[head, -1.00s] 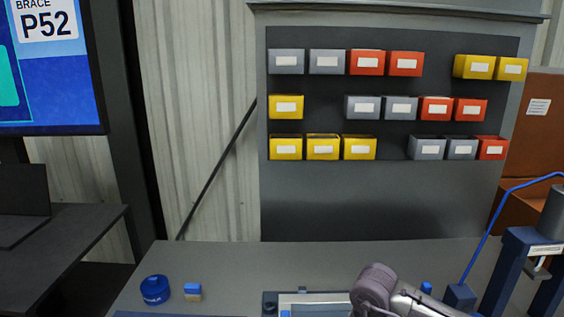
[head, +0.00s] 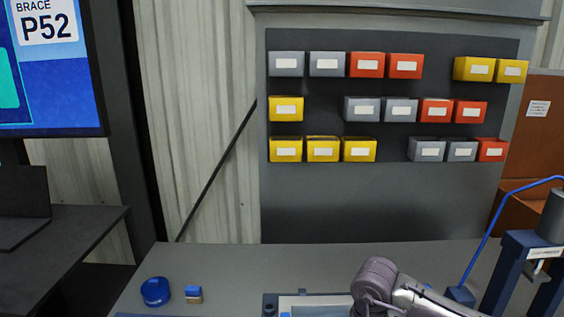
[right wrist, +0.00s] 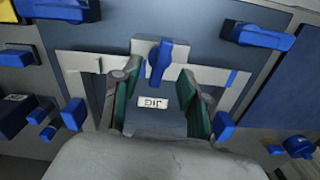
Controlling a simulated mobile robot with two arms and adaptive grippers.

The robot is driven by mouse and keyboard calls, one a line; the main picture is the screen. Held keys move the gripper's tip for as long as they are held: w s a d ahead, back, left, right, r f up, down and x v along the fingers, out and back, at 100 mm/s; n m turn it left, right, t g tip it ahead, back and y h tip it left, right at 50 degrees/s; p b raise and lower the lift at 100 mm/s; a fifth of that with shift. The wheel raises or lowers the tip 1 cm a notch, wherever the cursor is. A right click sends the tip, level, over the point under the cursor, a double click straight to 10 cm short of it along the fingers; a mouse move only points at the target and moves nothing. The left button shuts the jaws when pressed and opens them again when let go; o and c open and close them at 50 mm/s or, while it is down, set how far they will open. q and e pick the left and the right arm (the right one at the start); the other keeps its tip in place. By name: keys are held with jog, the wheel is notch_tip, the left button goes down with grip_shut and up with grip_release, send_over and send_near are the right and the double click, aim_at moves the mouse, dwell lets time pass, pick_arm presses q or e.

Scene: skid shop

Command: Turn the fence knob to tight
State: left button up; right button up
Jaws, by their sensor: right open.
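A blue knob (right wrist: 158,62) stands on a pale fence plate (right wrist: 180,72) in the right wrist view. Its grip bar points nearly straight up and down the picture. My right gripper (right wrist: 159,72) is open, with one green-padded finger on each side of the knob, and gaps show between the fingers and the knob. A grey block (right wrist: 155,122) with a "JIG" label lies between the fingers, nearer the camera. Any tight or loose marking is not readable. In the head view only my right arm shows, at the bottom. My left gripper is in neither view.
Blue clamp handles (right wrist: 258,35) and small blue blocks (right wrist: 222,127) surround the fence. A blue round knob (right wrist: 298,146) is at the right.

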jog(key=shift+r+p, duration=0.9)
jog(key=shift+r, duration=2)
jog(key=shift+f, duration=0.1)
